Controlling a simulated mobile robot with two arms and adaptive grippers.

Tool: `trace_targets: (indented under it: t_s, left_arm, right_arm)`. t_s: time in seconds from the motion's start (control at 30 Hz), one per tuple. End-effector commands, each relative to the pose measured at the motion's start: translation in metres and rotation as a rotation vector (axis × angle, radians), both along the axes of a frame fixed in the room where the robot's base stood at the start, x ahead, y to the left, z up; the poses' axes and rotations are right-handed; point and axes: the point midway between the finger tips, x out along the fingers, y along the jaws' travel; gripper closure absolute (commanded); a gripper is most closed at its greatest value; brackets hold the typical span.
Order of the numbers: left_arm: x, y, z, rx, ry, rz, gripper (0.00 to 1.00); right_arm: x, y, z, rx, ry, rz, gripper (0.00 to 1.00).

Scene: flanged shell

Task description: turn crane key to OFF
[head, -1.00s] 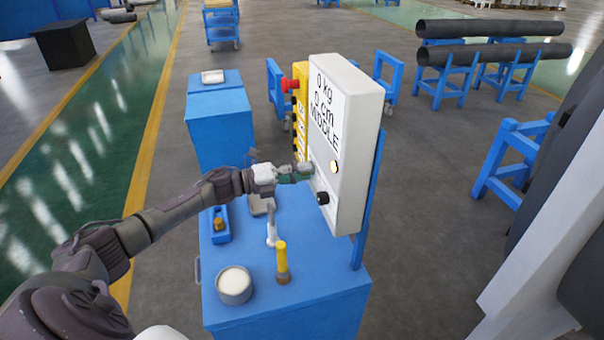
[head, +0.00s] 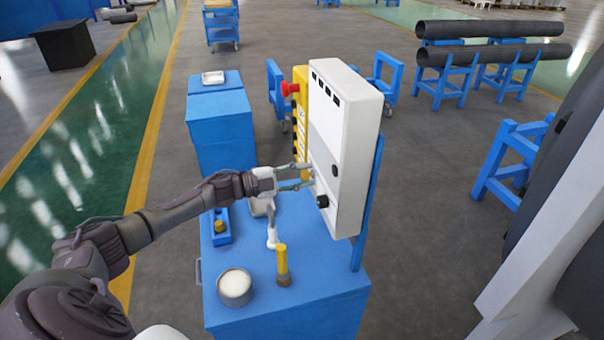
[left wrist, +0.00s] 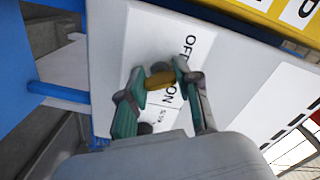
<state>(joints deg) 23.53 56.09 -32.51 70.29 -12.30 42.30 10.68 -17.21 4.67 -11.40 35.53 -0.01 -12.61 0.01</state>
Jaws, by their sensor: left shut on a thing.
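The white control box (head: 345,140) stands upright at the back of the blue cart. Its display is blank and its round lamp (head: 335,171) is dark. My left gripper (head: 309,176) reaches its front face from the left, above the black knob (head: 322,201). In the left wrist view, the fingers of my left gripper are shut on the brass-coloured crane key (left wrist: 159,79). The fingers hide part of the label, so I cannot tell exactly where the key points. My right gripper is not in view.
The blue cart top (head: 320,285) holds a round tin (head: 235,287), a yellow-handled tool (head: 282,265) and a blue tray (head: 220,232). A yellow pendant with a red button (head: 290,88) hangs beside the box. Pipes on blue stands (head: 490,55) are farther back.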

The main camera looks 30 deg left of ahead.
Motion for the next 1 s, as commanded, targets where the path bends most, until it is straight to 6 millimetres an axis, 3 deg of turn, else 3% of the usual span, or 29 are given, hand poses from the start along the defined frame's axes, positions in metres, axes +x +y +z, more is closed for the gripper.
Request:
trace_targets:
  t_s: [0.4, 0.97, 1.0]
  left_arm:
    - [0.0001, 0.0004, -0.0003, -0.154, 0.133, 0.002, 1.00]
    - [-0.0001, 0.0004, -0.0011, -0.178, 0.153, 0.002, 1.00]
    - [-0.0001, 0.0004, -0.0012, -0.178, 0.153, 0.002, 0.66]
  right_arm:
    - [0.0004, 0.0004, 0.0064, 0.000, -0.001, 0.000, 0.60]
    - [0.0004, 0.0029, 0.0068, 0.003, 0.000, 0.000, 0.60]
    - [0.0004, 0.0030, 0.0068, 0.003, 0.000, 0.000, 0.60]
